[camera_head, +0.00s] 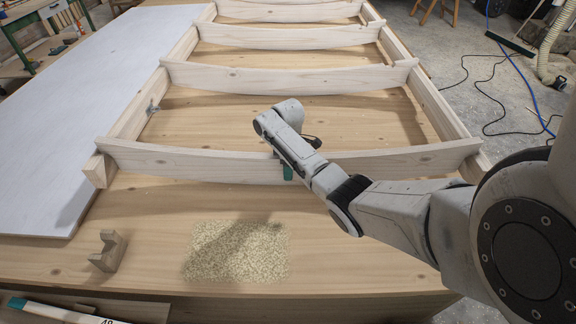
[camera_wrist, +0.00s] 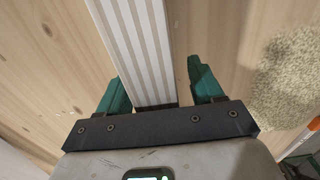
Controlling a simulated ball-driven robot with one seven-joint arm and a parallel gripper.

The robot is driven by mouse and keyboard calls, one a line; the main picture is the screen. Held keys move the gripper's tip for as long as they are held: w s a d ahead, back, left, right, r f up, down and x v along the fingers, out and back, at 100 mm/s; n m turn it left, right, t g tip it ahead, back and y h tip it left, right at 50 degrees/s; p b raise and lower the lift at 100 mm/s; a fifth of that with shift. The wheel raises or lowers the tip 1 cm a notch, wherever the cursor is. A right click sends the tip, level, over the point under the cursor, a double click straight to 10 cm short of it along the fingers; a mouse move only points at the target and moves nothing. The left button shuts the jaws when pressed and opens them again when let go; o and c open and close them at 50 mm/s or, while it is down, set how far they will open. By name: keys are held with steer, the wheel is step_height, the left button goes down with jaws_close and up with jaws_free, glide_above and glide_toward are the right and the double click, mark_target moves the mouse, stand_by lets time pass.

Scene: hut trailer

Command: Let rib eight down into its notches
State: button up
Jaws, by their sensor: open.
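The nearest pale wooden rib (camera_head: 190,162) lies across the near ends of the left side rail (camera_head: 137,114) and the right side rail (camera_head: 437,108) in the head view. It stands on edge, level with its ends over both rails. I cannot tell how deep its ends sit in the notches. My gripper (camera_head: 286,172) is at the middle of this rib; a green finger shows in front of its near face. In the wrist view the rib (camera_wrist: 132,40) runs between the two green fingers of my gripper (camera_wrist: 160,88), which are open with a gap on each side.
Several other ribs (camera_head: 290,78) span the rails farther back. A small notched wood block (camera_head: 108,252) and a patch of pale granules (camera_head: 237,251) are on the bench in front. A white sheet (camera_head: 70,105) lies at left.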

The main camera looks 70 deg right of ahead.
steer(key=shift+s+a+f, duration=0.1)
steer(key=shift+f, duration=0.05)
step_height(320, 180, up, 11)
steer(key=shift+r, duration=0.1)
stand_by(0.3)
stand_by(0.6)
